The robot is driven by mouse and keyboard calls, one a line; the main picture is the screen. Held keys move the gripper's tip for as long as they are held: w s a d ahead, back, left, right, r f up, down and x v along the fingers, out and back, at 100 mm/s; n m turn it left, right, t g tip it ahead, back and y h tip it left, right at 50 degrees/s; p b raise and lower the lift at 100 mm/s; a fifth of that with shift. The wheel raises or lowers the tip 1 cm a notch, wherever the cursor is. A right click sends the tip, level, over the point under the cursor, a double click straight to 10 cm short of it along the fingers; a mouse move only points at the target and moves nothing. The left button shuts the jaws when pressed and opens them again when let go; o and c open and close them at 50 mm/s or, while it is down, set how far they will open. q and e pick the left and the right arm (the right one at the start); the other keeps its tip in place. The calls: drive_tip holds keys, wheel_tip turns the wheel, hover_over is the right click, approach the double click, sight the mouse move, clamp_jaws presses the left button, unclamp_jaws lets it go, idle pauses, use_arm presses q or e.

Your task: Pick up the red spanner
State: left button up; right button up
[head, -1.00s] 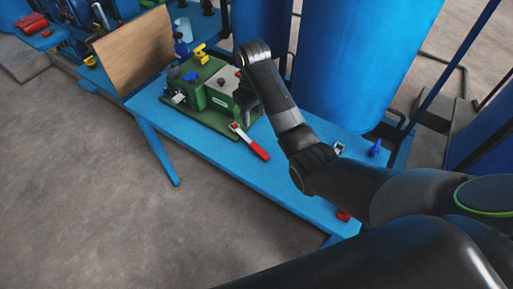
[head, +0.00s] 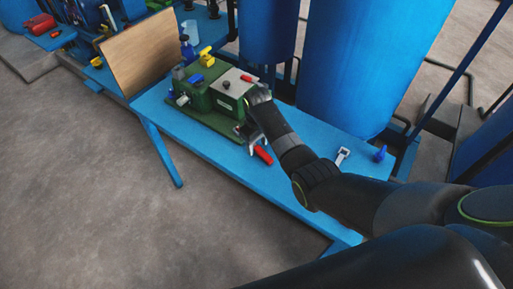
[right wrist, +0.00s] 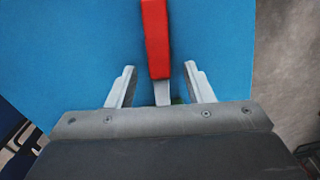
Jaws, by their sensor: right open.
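The red spanner (head: 263,155) lies on the blue table, just in front of the green machine. In the head view my right gripper hides most of it and mainly its red handle shows. My right gripper (head: 254,140) is low over the spanner, open and empty. In the right wrist view the red handle of the spanner (right wrist: 155,40) runs up the picture, with its grey shank between the two spread fingers (right wrist: 159,75). Gaps show on both sides of it. The spanner's head is hidden under the gripper body. My left gripper is not in view.
The green machine (head: 205,98) stands beside the gripper, with a yellow item (head: 206,56) behind it. A brown board (head: 138,52) stands at the left. A metal piece (head: 342,155) and a blue item (head: 380,153) lie at the right. Large blue tanks (head: 350,65) stand behind the table.

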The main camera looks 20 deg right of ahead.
sight(258, 147)
drive_tip(key=shift+f, duration=0.6)
drive_tip(key=shift+c, duration=0.5)
clamp_jaws()
wheel_tip(258, 147, up, 10)
drive_tip(key=shift+p, duration=0.35)
drive_tip(key=shift+d, duration=0.1)
